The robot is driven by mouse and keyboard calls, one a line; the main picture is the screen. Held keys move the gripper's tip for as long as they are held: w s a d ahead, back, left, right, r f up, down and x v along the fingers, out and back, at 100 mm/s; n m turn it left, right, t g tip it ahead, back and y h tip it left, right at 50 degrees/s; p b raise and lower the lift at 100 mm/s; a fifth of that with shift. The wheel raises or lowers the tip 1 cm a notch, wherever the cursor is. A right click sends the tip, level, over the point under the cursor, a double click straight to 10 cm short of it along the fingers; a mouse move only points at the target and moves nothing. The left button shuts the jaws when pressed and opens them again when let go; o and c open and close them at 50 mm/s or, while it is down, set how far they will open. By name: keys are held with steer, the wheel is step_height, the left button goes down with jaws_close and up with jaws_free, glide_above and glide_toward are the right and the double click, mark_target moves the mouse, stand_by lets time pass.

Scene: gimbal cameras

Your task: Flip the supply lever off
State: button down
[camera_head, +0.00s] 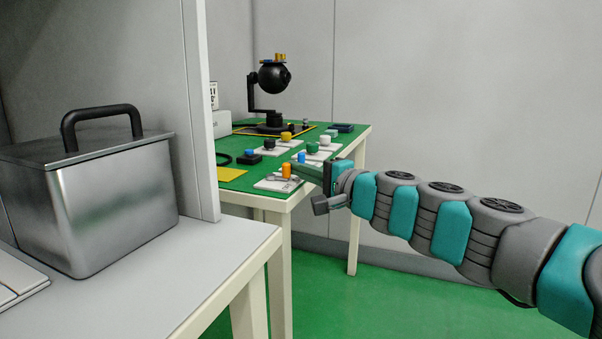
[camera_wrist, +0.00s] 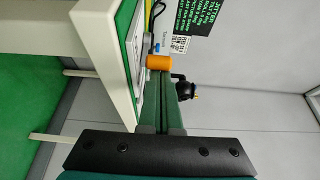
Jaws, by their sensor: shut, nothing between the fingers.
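An orange cylindrical knob (camera_head: 286,171) stands on a small white plate (camera_head: 268,186) at the near corner of the green-topped table. It may be the lever's handle; no label reading supply is legible. My gripper (camera_head: 297,168) reaches in from the right, low over the table corner, with its fingertips close beside the orange knob. In the wrist view the two fingers (camera_wrist: 171,88) are together with nothing between them, and the orange knob (camera_wrist: 158,62) is just beyond their tips. I cannot tell whether they touch. The lever's base is partly hidden.
The green table (camera_head: 352,139) holds several more white plates with coloured knobs, a yellow sheet (camera_head: 230,174) and a black gimbal camera (camera_head: 274,76) at the back. A metal box (camera_head: 118,205) sits on a nearer white table. A white partition (camera_head: 201,110) stands between.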

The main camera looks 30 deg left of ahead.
steer(key=shift+s+m+t+h+b, duration=0.45)
steer(key=shift+m+t, duration=0.35)
steer(key=shift+t, duration=0.3)
steer(key=shift+s+a+f+m+t+h, duration=0.1)
steer(key=shift+s+m+t+h, duration=0.1)
steer(key=shift+m+t+h, duration=0.5)
steer(key=shift+m+t+h+b, duration=0.25)
steer(key=shift+m+t+b, duration=0.1)
steer(key=shift+t, duration=0.25)
steer(key=shift+s, duration=0.1)
steer(key=shift+s+m+t+h, duration=0.3)
steer(key=shift+m+t+h, duration=0.3)
steer(key=shift+t+h, duration=0.1)
steer(key=shift+s+m+t+h, duration=0.25)
steer(key=shift+m+t+h, duration=0.35)
steer(key=shift+h, duration=0.1)
stand_by(4.1)
